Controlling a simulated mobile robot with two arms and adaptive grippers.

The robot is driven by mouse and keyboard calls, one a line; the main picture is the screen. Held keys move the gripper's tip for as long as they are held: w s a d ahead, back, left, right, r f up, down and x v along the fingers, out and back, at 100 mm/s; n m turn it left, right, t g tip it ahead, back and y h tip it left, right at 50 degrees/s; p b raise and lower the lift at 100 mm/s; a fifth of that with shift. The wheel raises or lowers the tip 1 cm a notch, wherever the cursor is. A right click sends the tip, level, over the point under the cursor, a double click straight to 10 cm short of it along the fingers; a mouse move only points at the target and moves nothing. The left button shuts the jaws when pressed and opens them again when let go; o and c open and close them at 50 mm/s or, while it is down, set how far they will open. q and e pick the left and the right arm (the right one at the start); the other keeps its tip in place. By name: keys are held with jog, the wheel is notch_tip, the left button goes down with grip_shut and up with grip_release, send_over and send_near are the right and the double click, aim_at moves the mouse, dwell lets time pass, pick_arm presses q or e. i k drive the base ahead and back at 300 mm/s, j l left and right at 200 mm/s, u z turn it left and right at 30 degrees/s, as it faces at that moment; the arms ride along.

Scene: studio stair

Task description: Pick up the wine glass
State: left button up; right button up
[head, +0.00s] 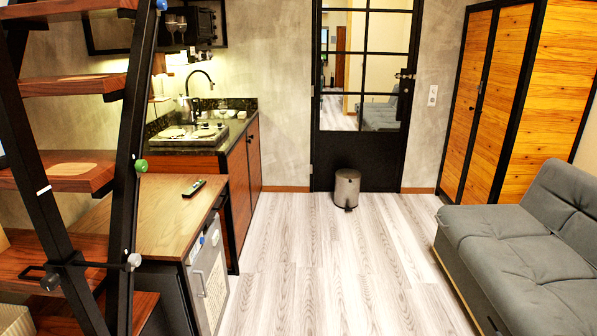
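Two small glasses stand side by side on the dark wall shelf at the upper left of the head view, a left glass (171,27) and a right glass (182,27). They look stemmed like wine glasses, but they are too small to be sure. Both stand far from me, above the sink counter, beside a dark appliance. No other clear wine glass shows. Neither my left nor my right gripper is in view.
A black-framed stair (125,200) with wooden treads blocks the near left. Beyond are a wooden cabinet top (160,215) with a remote (194,188) and a sink counter (237,122). A bin (346,188) stands by the door; a grey sofa (515,265) is right. The middle floor (325,265) is clear.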

aim_at(222, 106)
jog(key=i+j, duration=0.1)
jog(key=i, duration=2.15)
jog(key=i+u, duration=0.1)
jog(key=i, duration=0.45)
jog(key=i+u, duration=0.1)
jog(key=i, duration=0.45)
jog(key=i+l+u, duration=0.15)
jog(key=i, duration=0.4)
jog(key=i+l+u, duration=0.1)
jog(key=i, duration=0.45)
jog(key=i+j+u, duration=0.2)
jog(key=i+u, duration=0.15)
jog(key=i+j+u, duration=0.1)
jog(key=i+u, duration=0.2)
jog(key=i, duration=0.15)
jog(key=i+l, duration=0.15)
jog(key=l, duration=0.2)
jog(key=i+l+u, duration=0.15)
jog(key=l, duration=0.2)
jog(key=i+l, duration=0.15)
jog(key=l, duration=0.25)
jog(key=i+l+u, duration=0.1)
jog(key=l, duration=0.25)
